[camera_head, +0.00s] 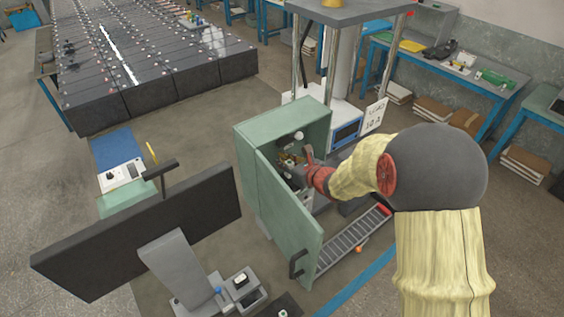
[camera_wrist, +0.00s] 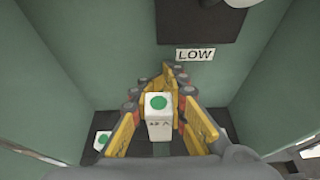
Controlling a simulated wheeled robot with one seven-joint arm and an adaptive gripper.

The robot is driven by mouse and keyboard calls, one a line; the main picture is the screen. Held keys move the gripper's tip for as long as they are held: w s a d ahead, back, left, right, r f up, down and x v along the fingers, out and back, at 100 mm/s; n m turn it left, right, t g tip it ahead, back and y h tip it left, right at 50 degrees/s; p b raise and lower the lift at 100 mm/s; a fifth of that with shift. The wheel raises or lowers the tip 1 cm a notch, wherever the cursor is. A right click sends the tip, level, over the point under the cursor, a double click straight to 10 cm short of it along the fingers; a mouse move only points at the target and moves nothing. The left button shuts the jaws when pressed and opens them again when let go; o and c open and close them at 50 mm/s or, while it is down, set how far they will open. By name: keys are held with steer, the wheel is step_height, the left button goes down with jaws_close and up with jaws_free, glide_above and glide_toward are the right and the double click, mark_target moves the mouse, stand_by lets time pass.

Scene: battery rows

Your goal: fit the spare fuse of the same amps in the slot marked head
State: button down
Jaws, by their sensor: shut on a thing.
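My gripper (camera_wrist: 164,86) is shut on a white block-shaped fuse (camera_wrist: 158,126) with a green dot on top. Its printed amp marking is too small to read surely. Another white fuse with a green dot (camera_wrist: 102,140) sits on the dark floor panel at the lower left of the wrist view. A part of another white piece shows just right of my gripper. In the head view my gripper reaches into the open green cabinet (camera_head: 256,190), and the fuse in it cannot be made out. No slot marked head can be read in either view.
A LOW label (camera_wrist: 195,55) is on the cabinet's back wall, below a dark fixture (camera_wrist: 200,22). A dark monitor (camera_head: 140,235) stands at the lower left. Rows of batteries (camera_head: 150,60) fill the upper left.

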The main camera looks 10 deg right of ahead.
mark_target(277, 170)
steer(key=shift+w+r+b, duration=0.1)
steer(key=shift+r+b, duration=0.05)
steer(key=shift+b, duration=0.2)
step_height(277, 170, down, 6)
steer(key=b, duration=0.6)
steer(key=shift+a+r+b, duration=0.1)
steer(key=shift+b, duration=0.8)
stand_by(1.8)
steer(key=shift+f+b, duration=0.55)
steer(key=shift+b, duration=0.15)
steer(key=shift+r+b, duration=0.1)
steer(key=shift+b, duration=0.75)
stand_by(1.9)
steer(key=shift+f+b, duration=0.5)
steer(key=shift+f, duration=0.05)
